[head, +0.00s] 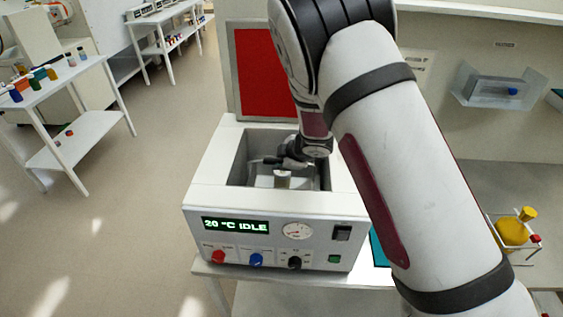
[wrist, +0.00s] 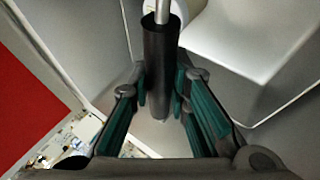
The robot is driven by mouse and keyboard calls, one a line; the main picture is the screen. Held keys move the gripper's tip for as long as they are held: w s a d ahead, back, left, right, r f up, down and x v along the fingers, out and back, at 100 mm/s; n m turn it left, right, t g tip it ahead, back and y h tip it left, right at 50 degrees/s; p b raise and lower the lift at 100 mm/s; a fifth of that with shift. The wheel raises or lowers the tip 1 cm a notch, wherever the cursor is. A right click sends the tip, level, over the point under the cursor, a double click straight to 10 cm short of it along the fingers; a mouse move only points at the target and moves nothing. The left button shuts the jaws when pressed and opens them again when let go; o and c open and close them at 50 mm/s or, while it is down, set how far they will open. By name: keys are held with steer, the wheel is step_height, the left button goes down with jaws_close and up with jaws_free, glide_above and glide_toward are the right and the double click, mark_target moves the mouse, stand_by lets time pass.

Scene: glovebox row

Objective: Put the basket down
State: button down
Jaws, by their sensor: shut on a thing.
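My gripper (head: 290,160) reaches down into the open well of the white bath unit (head: 250,202). In the wrist view, the gripper's teal-padded fingers (wrist: 160,88) are closed on a dark cylindrical grip with a bright metal rod, the handle of the basket (wrist: 157,60). In the head view only a small pale part of the basket (head: 283,181) shows beneath the gripper, within the well. The rest of the basket is hidden by the gripper and the well walls. I cannot tell whether it touches the bottom.
The unit's red-faced lid (head: 265,72) stands open behind the well. Its front display (head: 235,226) reads "20 °C IDLE". A rack with a yellow flask (head: 512,232) stands on the bench at right. A white table with small bottles (head: 60,85) is at left, with clear floor between.

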stand_by(0.3)
steer(key=c, duration=1.5)
jaws_free()
steer(key=shift+f, duration=0.1)
steer(key=shift+r, duration=0.2)
steer(key=v, duration=1.2)
